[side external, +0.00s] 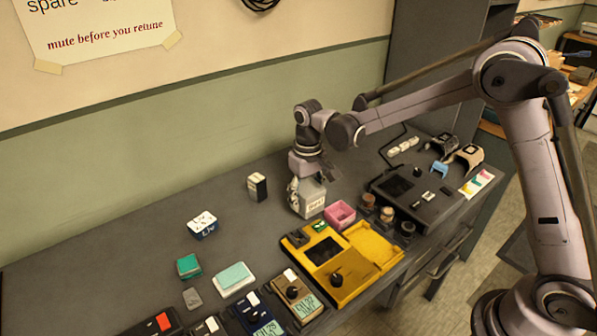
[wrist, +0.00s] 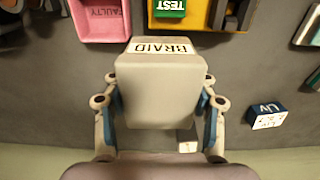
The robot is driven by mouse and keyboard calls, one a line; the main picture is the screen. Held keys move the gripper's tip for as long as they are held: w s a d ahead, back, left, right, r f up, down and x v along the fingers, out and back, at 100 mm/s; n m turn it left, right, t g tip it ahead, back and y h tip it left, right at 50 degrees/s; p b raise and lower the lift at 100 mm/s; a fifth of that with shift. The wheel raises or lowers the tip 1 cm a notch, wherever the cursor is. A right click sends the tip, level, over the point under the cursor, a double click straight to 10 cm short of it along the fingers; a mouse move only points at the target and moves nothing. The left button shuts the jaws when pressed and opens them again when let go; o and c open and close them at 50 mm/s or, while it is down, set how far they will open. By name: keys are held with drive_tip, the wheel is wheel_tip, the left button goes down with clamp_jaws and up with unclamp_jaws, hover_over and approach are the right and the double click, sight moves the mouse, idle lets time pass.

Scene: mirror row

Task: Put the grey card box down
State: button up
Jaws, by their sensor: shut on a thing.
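The grey card box (side external: 312,196) is between the fingers of my gripper (side external: 305,184) in the side view, beside a pink container. In the wrist view the grey box (wrist: 160,88) fills the middle, with a white label reading BRAID on its far edge. The two fingers of my gripper (wrist: 159,100) are shut on it from left and right. The box looks upright and low over the grey worktop (side external: 120,225). I cannot tell whether its base touches the surface.
The pink container (side external: 340,213), marked FAULTY, and a yellow device (side external: 335,265) are close by. A black-and-white box (side external: 258,186) and a blue-and-white box (side external: 202,224) stand to the left. Bare worktop lies between these boxes and along the wall.

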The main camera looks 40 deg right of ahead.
drive_tip(key=shift+w+a+f, duration=0.1)
drive_tip(key=shift+a+f, duration=0.2)
drive_tip(key=shift+f, duration=1.9)
drive_tip(key=shift+f, duration=0.1)
drive_tip(key=o, duration=1.2)
